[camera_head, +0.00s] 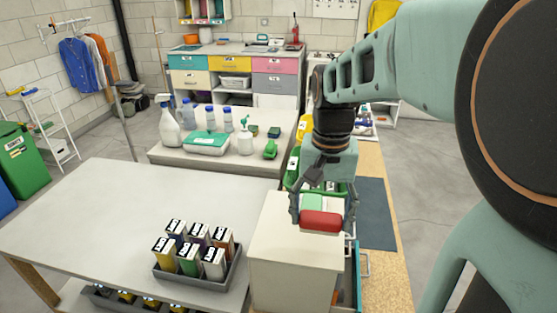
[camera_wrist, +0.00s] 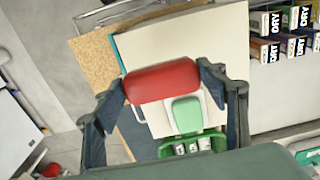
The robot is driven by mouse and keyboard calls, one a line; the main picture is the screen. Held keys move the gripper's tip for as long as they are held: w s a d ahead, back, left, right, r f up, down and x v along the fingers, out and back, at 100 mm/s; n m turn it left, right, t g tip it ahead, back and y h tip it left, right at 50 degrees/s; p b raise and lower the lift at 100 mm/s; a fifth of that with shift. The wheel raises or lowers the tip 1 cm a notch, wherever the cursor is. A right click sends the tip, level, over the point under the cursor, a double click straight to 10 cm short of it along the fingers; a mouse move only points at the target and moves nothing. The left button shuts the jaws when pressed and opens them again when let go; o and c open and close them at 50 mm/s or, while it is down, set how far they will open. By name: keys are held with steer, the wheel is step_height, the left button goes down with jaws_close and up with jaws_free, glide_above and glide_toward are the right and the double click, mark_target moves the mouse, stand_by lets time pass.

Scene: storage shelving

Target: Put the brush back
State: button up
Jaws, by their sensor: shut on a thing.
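A red, rounded, block-shaped thing (camera_head: 321,221), which seems to be the brush, is held crosswise between the two fingers of my gripper (camera_head: 322,212). It also shows in the wrist view (camera_wrist: 163,80), with a finger of my gripper (camera_wrist: 165,84) at each end. It is over the far end of a cream-topped cabinet (camera_head: 290,258); I cannot tell whether it touches the top. A pale green piece (camera_wrist: 186,115) shows just beyond it; whether they are joined is unclear. The brush's bristles are hidden.
A grey tray of labelled boxes (camera_head: 232,275) stands on the white table (camera_head: 105,205) left of the cabinet. A green bin (camera_wrist: 195,146) is beyond the cabinet. The back table holds a spray bottle (camera_head: 169,125), several bottles and a green thing (camera_head: 270,150). The white table's left part is clear.

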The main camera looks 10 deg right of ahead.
mark_target(312, 231)
steer(key=shift+a+f, duration=0.5)
steer(key=shift+f, duration=0.05)
steer(key=shift+a+f, duration=0.15)
steer(key=shift+f, duration=0.8)
steer(key=shift+a+f, duration=0.1)
steer(key=shift+f, duration=0.8)
steer(key=shift+f, duration=0.2)
steer(key=o, duration=1.2)
steer(key=shift+r, duration=0.15)
step_height(312, 231, up, 12)
steer(key=shift+r, duration=0.1)
